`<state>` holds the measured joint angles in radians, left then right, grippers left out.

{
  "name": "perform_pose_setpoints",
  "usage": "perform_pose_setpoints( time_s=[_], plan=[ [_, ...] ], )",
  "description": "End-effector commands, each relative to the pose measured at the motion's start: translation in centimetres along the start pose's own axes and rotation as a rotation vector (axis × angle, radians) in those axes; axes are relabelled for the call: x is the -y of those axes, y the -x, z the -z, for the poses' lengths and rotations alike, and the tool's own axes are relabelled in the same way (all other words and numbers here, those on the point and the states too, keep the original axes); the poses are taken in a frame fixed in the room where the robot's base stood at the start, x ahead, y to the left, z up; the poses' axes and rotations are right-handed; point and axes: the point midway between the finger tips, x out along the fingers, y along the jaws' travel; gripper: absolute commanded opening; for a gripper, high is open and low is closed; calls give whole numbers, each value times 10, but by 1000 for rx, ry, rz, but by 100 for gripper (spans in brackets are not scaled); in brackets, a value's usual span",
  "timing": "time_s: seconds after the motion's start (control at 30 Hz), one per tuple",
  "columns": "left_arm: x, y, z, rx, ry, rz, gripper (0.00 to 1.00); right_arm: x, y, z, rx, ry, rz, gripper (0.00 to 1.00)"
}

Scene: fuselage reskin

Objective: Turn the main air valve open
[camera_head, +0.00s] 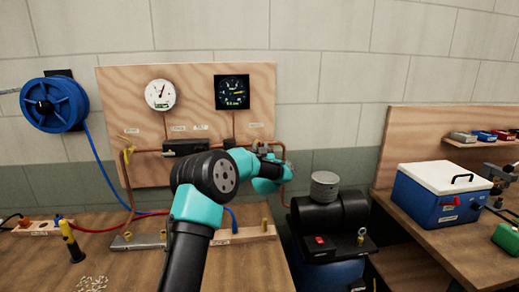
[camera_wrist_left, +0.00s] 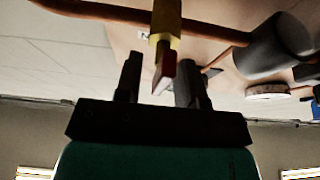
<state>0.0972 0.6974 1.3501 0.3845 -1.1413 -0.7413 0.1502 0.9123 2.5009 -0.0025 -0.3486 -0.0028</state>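The left wrist view shows a valve with a yellow body (camera_wrist_left: 165,22) on a copper pipe and a dark red handle (camera_wrist_left: 165,68). My left gripper (camera_wrist_left: 158,62) has its two dark fingers apart, one on each side of the handle. The handle is nearer the right finger, with a clear gap on the left; I cannot tell whether it touches. In the head view my left gripper (camera_head: 277,166) is at the right end of the plywood board's pipe, largely hidden by my own arm, as is the valve. My right gripper is not in view.
The plywood board (camera_head: 120,90) carries a white gauge (camera_head: 160,94) and a black gauge (camera_head: 231,92). A blue hose reel (camera_head: 54,104) hangs left. A compressor (camera_head: 330,212) stands right of the arm, near a blue and white cooler (camera_head: 440,192). A screwdriver-like tool (camera_head: 71,242) stands on the bench.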

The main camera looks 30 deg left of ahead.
Motion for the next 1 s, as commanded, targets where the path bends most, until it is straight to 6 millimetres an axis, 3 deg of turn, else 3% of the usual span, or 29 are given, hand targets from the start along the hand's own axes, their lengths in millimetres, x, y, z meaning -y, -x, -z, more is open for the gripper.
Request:
perform_pose_setpoints(
  time_s=[0.07,0.43,1.0],
  plan=[
    [0,0,0,0,0,0,35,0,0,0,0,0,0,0],
    [0,0,0,0,0,0,0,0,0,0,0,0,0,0],
    [0,0,1,-1,77,32,0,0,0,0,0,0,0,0]
  ],
)
